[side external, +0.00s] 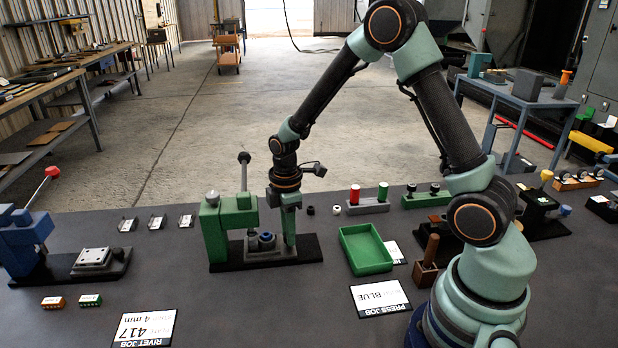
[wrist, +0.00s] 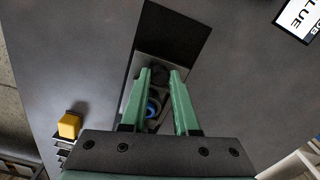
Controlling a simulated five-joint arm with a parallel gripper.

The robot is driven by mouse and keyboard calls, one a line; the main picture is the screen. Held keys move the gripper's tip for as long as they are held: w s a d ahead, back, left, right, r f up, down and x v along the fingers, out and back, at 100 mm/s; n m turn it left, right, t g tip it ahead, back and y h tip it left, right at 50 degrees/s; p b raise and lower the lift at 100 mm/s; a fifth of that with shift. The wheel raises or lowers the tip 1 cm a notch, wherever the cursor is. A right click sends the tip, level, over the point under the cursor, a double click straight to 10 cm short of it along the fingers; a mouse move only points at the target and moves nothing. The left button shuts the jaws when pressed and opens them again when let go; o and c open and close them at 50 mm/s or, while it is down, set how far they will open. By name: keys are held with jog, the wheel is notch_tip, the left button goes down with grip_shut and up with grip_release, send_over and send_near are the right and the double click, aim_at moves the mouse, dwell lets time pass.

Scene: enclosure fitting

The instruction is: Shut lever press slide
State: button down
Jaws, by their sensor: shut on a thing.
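The green lever press (side external: 214,232) stands on a black base left of centre in the side view. Its lever (side external: 244,170) points up with a dark ball on top. A grey slide (side external: 253,254) lies low on the base and carries a blue round part (side external: 267,236), which also shows between my fingers in the wrist view (wrist: 152,108). My gripper (side external: 290,243) reaches straight down at the right end of the slide. In the wrist view my gripper (wrist: 160,75) is shut on a dark round part, seemingly the slide's knob. The fingers partly hide it.
A green tray (side external: 366,249) stands to the right of the press. A card reading PRESS JOB BLUE (side external: 380,299) lies in front. A blue press (side external: 25,240) with a red-knobbed lever stands far left. A red and green button stand (side external: 368,207) is behind the tray.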

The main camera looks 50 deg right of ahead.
jog(key=c, duration=0.7)
grip_release()
jog(key=shift+o, duration=0.2)
notch_tip(320, 180, up, 12)
jog(key=shift+c, duration=0.3)
